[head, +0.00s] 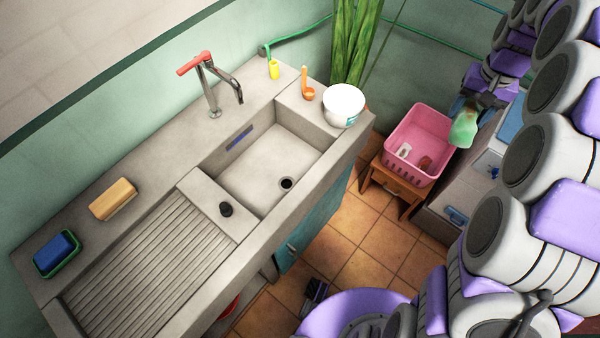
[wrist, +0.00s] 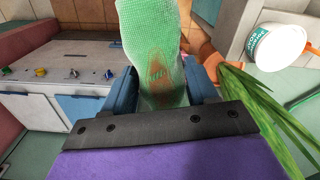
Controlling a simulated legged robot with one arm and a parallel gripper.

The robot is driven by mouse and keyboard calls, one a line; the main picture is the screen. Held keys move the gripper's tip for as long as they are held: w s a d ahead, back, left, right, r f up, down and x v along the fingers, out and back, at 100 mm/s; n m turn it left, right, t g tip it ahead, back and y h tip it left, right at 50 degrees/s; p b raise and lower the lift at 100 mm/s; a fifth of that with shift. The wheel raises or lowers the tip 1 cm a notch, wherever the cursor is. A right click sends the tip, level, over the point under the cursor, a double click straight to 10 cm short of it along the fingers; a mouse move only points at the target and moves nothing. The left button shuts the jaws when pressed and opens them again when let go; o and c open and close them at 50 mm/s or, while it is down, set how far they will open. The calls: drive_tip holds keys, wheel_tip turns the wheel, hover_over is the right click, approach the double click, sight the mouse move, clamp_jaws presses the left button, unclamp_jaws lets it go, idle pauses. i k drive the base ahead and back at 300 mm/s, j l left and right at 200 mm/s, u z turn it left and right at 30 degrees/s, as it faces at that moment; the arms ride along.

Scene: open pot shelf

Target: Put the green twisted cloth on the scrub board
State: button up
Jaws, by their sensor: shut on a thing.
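My gripper (wrist: 165,90) is shut on the green twisted cloth (wrist: 152,40), which sticks out from between the blue fingers in the wrist view. In the head view the cloth (head: 465,127) hangs in the air at the right edge of the pink basket. The scrub board (head: 145,255) is the ribbed slope of the concrete sink unit at lower left in the head view. It is bare, and the gripper is far to its right.
The pink basket (head: 420,138) stands on a wooden stool (head: 395,185) and holds small items. The sink basin (head: 265,165) lies between it and the board. A white tub (head: 343,105), orange scoop (head: 307,88), tap (head: 210,85), yellow block (head: 113,199) and blue sponge (head: 55,252) stand along the counter.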

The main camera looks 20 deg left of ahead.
sight(156, 281)
drive_tip(key=k+u, duration=0.1)
drive_tip(key=u, duration=3)
drive_tip(key=l+u, duration=0.3)
drive_tip(key=l, duration=0.2)
drive_tip(key=k+l+u, duration=0.15)
drive_tip(key=l+u, duration=0.2)
drive_tip(key=l, duration=0.15)
